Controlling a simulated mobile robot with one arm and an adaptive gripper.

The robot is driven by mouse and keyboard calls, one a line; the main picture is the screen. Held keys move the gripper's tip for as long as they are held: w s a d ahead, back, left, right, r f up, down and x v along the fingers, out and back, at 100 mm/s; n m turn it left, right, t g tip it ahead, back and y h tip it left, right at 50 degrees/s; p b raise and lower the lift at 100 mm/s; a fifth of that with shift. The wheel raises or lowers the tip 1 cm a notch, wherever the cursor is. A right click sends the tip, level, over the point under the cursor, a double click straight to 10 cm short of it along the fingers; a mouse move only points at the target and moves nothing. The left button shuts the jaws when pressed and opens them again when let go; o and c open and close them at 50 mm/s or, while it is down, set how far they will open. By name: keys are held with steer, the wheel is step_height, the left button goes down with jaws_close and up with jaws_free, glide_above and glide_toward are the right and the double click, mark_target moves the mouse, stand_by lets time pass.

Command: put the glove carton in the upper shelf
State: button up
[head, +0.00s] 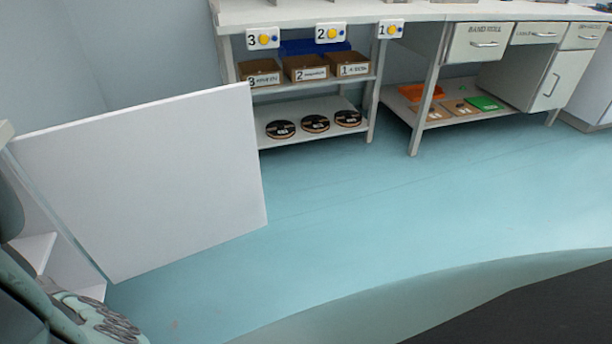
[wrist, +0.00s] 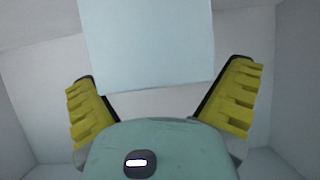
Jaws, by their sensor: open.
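In the wrist view my gripper (wrist: 162,80) is open, its two yellow ridged fingers spread wide. A plain pale blue-white block (wrist: 150,45), which looks like the glove carton, is just beyond them at the top centre. Its near lower edge lies between the fingers' lines, with a visible gap on each side. No print shows on it, and its top is cut off. White walls surround the gripper, like the inside of a cabinet compartment. In the head view the cabinet shelves (head: 35,252) show only in part at the far left; the carton is not visible there.
A white cabinet door (head: 140,185) stands wide open at the left. A workbench (head: 400,12) along the back has brown bins (head: 305,68) and black round reels (head: 315,123) on shelves below it. The teal floor (head: 380,210) between is clear.

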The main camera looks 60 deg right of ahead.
steer(key=p+v, duration=0.1)
steer(key=v, duration=1)
steer(key=shift+p, duration=0.3)
steer(key=shift+w+d, duration=0.1)
steer(key=shift+d, duration=0.1)
